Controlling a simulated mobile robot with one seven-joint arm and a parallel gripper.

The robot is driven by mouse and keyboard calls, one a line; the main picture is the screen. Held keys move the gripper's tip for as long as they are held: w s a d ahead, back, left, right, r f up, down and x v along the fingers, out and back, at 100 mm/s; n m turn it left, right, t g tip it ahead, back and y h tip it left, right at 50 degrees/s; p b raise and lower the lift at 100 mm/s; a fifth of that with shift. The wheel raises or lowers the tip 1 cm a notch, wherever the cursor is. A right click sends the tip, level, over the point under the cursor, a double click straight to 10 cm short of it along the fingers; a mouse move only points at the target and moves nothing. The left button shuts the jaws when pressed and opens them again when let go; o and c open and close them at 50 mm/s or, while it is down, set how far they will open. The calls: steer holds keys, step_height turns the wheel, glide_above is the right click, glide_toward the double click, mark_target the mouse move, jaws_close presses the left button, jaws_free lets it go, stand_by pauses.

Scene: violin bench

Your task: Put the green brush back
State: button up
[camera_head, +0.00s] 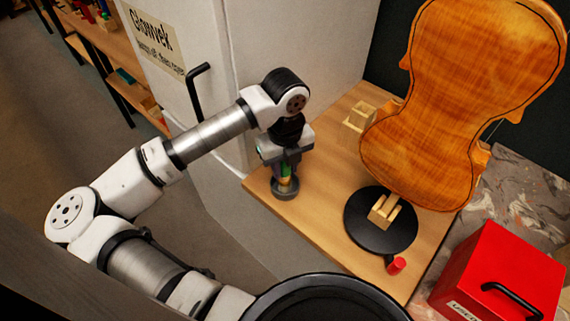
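My gripper (281,166) points down over the near left part of the wooden bench (330,207). A slim green thing (287,170), likely the green brush, shows upright between or just behind its fingers. Its upper part is hidden by my gripper. A small dark round holder or cup (285,188) stands on the bench directly below, near the left edge. The green thing's lower end appears to be in or just above this cup; I cannot tell which. I also cannot tell whether the fingers touch the green thing.
A violin body (465,85) stands upright on a black round base (364,228) to the right. A small wooden block (358,117) lies behind, a red cylinder (397,265) in front. A red box (500,275) is at lower right. A white cabinet (190,40) borders the bench.

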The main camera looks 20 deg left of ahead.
steer(key=shift+o, duration=1.3)
steer(key=shift+r, duration=0.1)
steer(key=shift+r+p, duration=0.2)
steer(key=shift+p, duration=0.1)
step_height(320, 180, up, 12)
steer(key=shift+f+b, duration=0.15)
steer(key=shift+b, duration=0.8)
steer(key=shift+s, duration=0.1)
